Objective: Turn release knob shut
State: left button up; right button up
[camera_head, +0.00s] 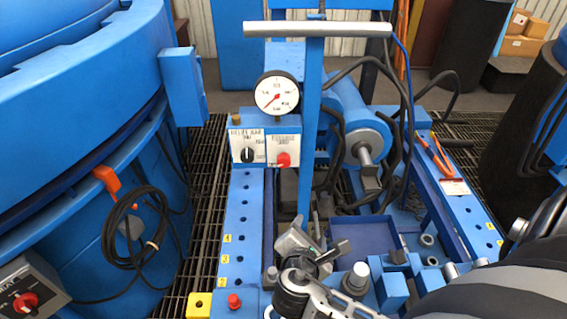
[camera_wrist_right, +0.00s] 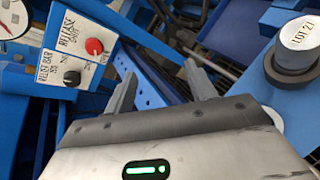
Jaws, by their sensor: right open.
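The release knob (camera_head: 283,160) is red and sits on a white plate at the right of the control panel in the head view. In the right wrist view the red knob (camera_wrist_right: 94,46) is at the upper left, under lettering that reads "RELEASE SHUT". My right gripper (camera_head: 316,226) is low in the middle of the head view, below the panel and apart from the knob. In the right wrist view its two fingers (camera_wrist_right: 161,82) stand apart with nothing between them. My left gripper is not in view.
A black relief knob (camera_head: 247,155) is left of the red one. A pressure gauge (camera_head: 277,93) stands above the panel. A blue post (camera_head: 312,120) with a grey crossbar (camera_head: 318,29) rises right beside it. A blue tray (camera_head: 362,236) and a round weight (camera_wrist_right: 300,38) are near the gripper.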

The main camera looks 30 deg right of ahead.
jog(key=w+a+r+n+t+h, duration=0.15)
jog(key=w+n+t, duration=0.4)
jog(key=n, duration=0.75)
send_near(283, 163)
jog(key=shift+t+y, duration=0.35)
jog(key=shift+t, duration=0.1)
jog(key=x, duration=1)
jog(key=shift+s+d+f+b, duration=0.2)
jog(key=shift+s+d+b, duration=0.1)
jog(key=c, duration=1)
